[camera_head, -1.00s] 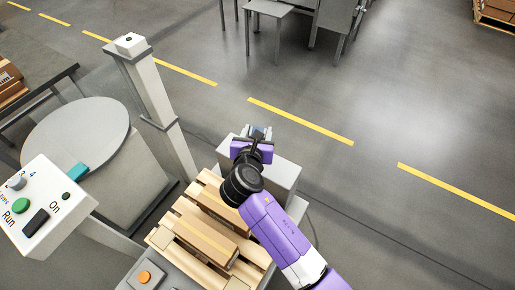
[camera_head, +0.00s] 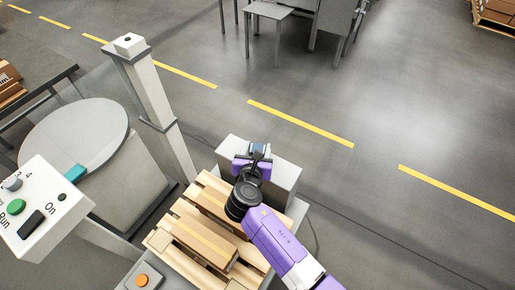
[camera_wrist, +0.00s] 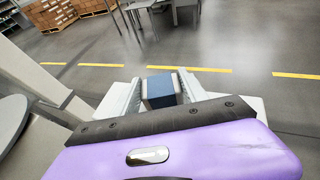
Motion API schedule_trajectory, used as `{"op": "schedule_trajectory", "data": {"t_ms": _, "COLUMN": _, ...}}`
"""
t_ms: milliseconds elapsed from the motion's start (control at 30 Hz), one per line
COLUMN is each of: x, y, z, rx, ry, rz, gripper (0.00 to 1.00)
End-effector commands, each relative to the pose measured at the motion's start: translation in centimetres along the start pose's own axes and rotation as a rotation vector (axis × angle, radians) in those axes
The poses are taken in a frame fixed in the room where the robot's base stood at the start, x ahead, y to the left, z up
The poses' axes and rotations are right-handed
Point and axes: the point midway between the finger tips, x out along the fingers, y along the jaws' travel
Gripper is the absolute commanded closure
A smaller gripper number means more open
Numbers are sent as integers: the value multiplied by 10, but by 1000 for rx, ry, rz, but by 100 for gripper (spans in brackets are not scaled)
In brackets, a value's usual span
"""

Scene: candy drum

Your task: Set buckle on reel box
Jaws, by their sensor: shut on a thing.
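My gripper (camera_head: 259,151) is shut on a small blue and grey block-like piece, which I take to be the buckle (camera_wrist: 160,90). In the wrist view the buckle sits between the two pale fingers. The light grey box, which I take to be the reel box (camera_head: 286,176), stands at the far end of the pallet, under and around my gripper in the head view. Its edge also shows right of the fingers in the wrist view (camera_wrist: 250,107). I cannot tell whether the buckle touches the box top. My wrist hides part of the box.
A wooden pallet with cartons (camera_head: 205,243) lies in front of the box. A grey post (camera_head: 152,95) and a round drum (camera_head: 75,135) stand to the left. A control panel (camera_head: 40,205) is at lower left.

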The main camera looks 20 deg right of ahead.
Motion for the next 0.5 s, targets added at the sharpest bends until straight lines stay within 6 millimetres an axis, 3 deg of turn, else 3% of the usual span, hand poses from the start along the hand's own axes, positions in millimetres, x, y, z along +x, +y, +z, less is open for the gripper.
{"op": "schedule_trajectory", "data": {"t_ms": 33, "x": 1, "y": 0, "z": -2, "rx": 0, "ry": 0, "rz": 0, "gripper": 94}}
{"op": "schedule_trajectory", "data": {"t_ms": 67, "x": 1, "y": 0, "z": -2, "rx": 0, "ry": 0, "rz": -1, "gripper": 47}}
{"op": "schedule_trajectory", "data": {"t_ms": 167, "x": 1, "y": 0, "z": -2, "rx": 0, "ry": 0, "rz": 0, "gripper": 28}}
{"op": "schedule_trajectory", "data": {"t_ms": 500, "x": 0, "y": 0, "z": 0, "rx": 0, "ry": 0, "rz": 0, "gripper": 28}}
